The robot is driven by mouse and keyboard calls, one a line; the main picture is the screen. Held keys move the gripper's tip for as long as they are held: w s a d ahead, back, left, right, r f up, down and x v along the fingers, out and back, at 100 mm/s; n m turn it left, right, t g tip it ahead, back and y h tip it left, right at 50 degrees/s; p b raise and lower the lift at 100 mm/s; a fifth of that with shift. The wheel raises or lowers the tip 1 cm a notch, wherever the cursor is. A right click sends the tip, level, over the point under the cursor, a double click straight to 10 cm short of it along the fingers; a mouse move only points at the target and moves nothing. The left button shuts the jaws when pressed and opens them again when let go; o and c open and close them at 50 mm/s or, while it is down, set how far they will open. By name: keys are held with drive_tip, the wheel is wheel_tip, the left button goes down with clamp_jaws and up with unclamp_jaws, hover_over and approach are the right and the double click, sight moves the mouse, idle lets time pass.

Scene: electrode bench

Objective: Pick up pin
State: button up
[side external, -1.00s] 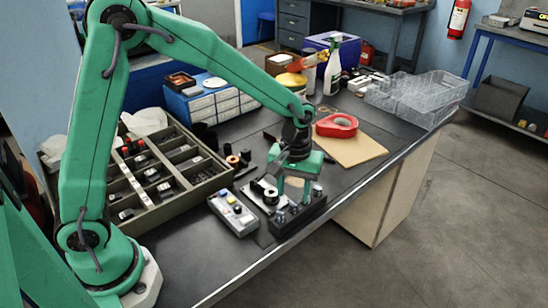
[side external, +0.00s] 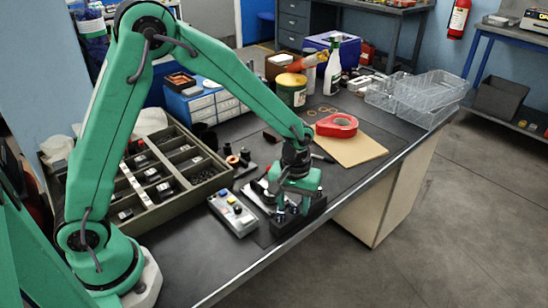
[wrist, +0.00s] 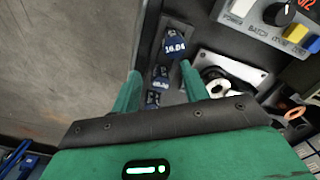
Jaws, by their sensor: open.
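Several pins with dark blue, labelled tops stand in a row in a black block (side external: 284,231) at the table's front edge. In the wrist view, one pin (wrist: 175,45) shows a number that looks like 16.04. It lies just beyond the fingertips. A middle pin (wrist: 160,76) and a nearer pin (wrist: 153,100) sit between the green fingers. My gripper (side external: 293,206) is open, low over the block, with its fingers on either side of the row; it also shows in the wrist view (wrist: 160,70). I cannot tell whether the fingers touch a pin. The side view partly hides the pins.
A grey control box (side external: 233,213) with coloured buttons stands left of the block. A metal plate with a black-and-white round part (wrist: 222,82) lies close beside it. A compartment tray (side external: 188,159) is further left. Open floor is at right.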

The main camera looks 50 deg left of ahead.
sight(294, 205)
clamp_jaws()
drive_tip(key=shift+r, duration=0.1)
drive_tip(key=shift+r, duration=0.8)
wheel_tip(294, 205, up, 2)
drive_tip(key=shift+w+r, duration=0.1)
drive_tip(key=shift+r, duration=0.15)
drive_tip(key=s+d+r, duration=0.6)
drive_tip(key=s+d, duration=0.2)
drive_tip(key=shift+s+d+r, duration=0.15)
drive_tip(key=shift+d+r, duration=0.05)
drive_tip(key=shift+r, duration=0.2)
drive_tip(key=shift+a, duration=0.1)
